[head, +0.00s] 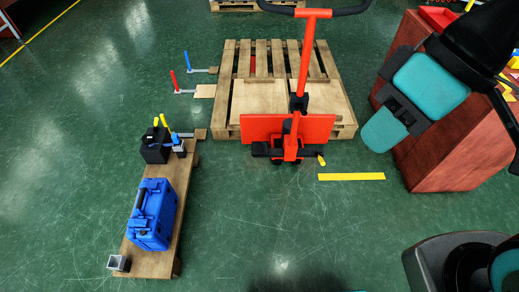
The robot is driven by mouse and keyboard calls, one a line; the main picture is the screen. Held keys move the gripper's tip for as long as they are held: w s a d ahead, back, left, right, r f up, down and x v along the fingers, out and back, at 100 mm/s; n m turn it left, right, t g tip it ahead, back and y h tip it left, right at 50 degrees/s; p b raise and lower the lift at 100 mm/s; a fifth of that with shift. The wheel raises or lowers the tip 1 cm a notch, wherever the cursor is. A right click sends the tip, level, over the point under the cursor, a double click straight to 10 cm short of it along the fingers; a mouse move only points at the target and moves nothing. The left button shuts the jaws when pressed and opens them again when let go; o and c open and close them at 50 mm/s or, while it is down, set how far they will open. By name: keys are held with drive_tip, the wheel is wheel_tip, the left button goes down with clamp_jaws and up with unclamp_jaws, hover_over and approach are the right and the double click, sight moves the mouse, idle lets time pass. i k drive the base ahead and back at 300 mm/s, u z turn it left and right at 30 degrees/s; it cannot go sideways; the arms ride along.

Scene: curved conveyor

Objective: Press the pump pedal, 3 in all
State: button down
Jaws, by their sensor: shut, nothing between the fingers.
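An orange pallet jack (302,80) stands with its upright handle in front of a wooden pallet. A small dark pedal with a yellow tip (321,158) sticks out low on its right side; I take this for the pump pedal. Another dark part (261,149) sticks out low on the left. My gripper (382,132), teal and black, hangs from the upper right, to the right of the jack. It appears apart from the pedal. It is shut and empty. Whether the pedal is up or down is too small to tell.
The wooden pallet (243,60) lies behind the jack. A low wooden bench (146,262) at left bears a blue case (152,213) and a black device (154,147). A reddish-brown cabinet (440,160) stands at right. A yellow floor strip (351,177) lies on clear green floor.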

sight(258, 148)
drive_tip(key=k, duration=0.65)
drive_tip(key=u, duration=0.8)
drive_tip(key=i, duration=1.55)
drive_tip(key=z, duration=0.85)
